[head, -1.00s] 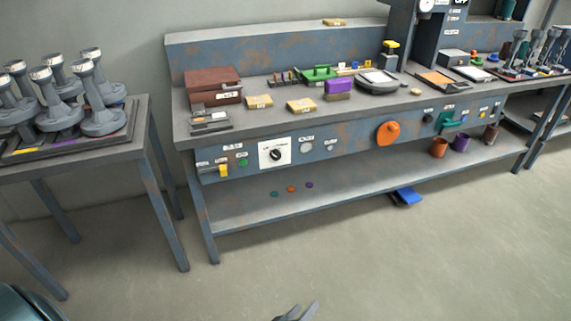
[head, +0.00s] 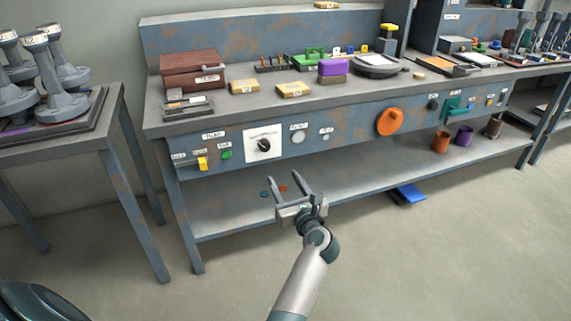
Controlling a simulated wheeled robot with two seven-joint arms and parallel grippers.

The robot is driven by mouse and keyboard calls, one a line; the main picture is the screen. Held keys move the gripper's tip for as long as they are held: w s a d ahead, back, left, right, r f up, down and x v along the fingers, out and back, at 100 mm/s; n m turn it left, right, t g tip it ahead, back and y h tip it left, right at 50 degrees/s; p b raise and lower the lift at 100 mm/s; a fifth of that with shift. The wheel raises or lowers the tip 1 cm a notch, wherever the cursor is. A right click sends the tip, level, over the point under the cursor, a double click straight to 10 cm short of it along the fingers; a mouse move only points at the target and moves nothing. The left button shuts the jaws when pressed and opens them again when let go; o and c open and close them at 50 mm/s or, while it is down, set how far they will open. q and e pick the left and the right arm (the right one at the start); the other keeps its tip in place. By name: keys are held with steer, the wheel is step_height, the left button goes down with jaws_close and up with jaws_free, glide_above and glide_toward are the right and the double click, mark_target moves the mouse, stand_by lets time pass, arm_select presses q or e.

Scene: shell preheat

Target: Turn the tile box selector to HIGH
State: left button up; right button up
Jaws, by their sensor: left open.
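The selector is a black knob (head: 264,146) on a white square plate (head: 250,154) on the front panel of the workbench. The lettering on the plate is too small to read, so I cannot tell its setting. My left gripper (head: 284,183) is open and empty. Its two fingers point up toward the panel, below and a little right of the knob in the picture, apart from it. My right gripper is not in view.
The panel also carries a yellow switch (head: 202,163), a green button (head: 226,155), a round gauge (head: 298,137) and an orange wheel (head: 390,122). A lower shelf (head: 225,218) runs under it. A side table (head: 117,120) stands left.

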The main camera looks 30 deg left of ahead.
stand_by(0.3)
arm_select(q)
glide_toward(265, 147)
steer(key=b+x, duration=0.1)
steer(key=x, duration=0.6)
steer(key=shift+w, duration=0.1)
steer(key=shift+w+a, duration=0.3)
steer(key=shift+a, duration=0.15)
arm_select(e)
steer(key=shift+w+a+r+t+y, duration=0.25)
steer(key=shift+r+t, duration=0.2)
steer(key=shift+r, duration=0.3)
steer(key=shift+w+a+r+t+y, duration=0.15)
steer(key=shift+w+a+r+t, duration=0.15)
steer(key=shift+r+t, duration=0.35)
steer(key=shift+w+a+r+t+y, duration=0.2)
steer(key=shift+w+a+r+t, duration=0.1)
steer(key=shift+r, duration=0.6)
arm_select(q)
steer(key=shift+c, duration=0.3)
steer(key=c, duration=1)
